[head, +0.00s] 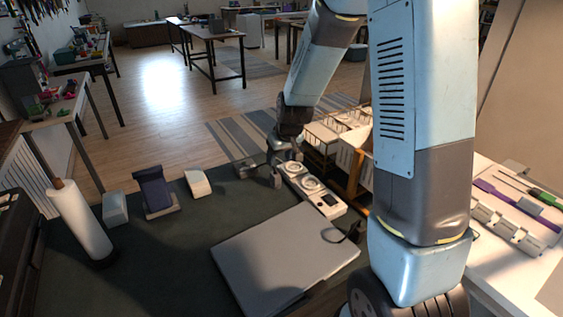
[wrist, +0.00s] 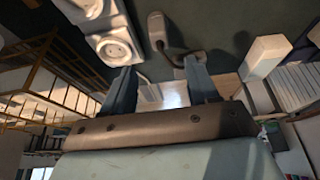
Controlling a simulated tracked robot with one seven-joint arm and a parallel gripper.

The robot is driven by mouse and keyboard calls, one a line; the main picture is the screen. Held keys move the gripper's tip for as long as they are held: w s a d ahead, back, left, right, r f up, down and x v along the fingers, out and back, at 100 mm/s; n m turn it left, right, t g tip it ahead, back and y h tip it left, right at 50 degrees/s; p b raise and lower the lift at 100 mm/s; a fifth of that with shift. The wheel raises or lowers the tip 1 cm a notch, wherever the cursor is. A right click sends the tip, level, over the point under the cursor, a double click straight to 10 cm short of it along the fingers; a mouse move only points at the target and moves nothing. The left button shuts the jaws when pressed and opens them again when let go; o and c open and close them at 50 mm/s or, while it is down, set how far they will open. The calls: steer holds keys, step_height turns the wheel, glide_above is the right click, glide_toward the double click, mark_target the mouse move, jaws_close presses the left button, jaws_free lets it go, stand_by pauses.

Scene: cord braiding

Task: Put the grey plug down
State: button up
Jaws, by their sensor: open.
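My gripper (head: 262,172) is low over the dark mat, beside the white power strip (head: 314,190). In the wrist view my gripper (wrist: 160,66) has its two blue-grey fingers spread apart. The grey plug (wrist: 157,28) shows past the fingertips, over the dark mat, with a short dark cord curving from it toward the right finger. No finger is seen closed on it. I cannot tell whether the plug touches the mat. In the head view I cannot make it out clearly around my gripper. The power strip (wrist: 112,45) has round sockets and lies left of the plug in the wrist view.
A closed grey laptop (head: 285,258) lies in front of the strip, with a dark cord end (head: 353,232) at its right corner. A white block (head: 197,183), a blue stand (head: 155,190) and a paper roll (head: 82,222) stand to the left. Bare mat lies between laptop and block.

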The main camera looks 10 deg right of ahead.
steer(key=s+d+r+m, duration=0.1)
steer(key=s+d+r, duration=0.1)
steer(key=s+r, duration=0.5)
steer(key=s+d+r, duration=0.1)
steer(key=s+r, duration=0.4)
steer(key=r, duration=0.5)
steer(key=s+d+r+m, duration=0.1)
steer(key=s+d+r, duration=0.1)
steer(key=s, duration=0.6)
steer(key=s+d+r+m+t+h, duration=0.1)
steer(key=s+d+r, duration=0.2)
steer(key=s+r, duration=0.2)
steer(key=s, duration=0.3)
steer(key=shift+s+m, duration=0.3)
steer(key=shift+s, duration=0.05)
steer(key=shift+s, duration=0.1)
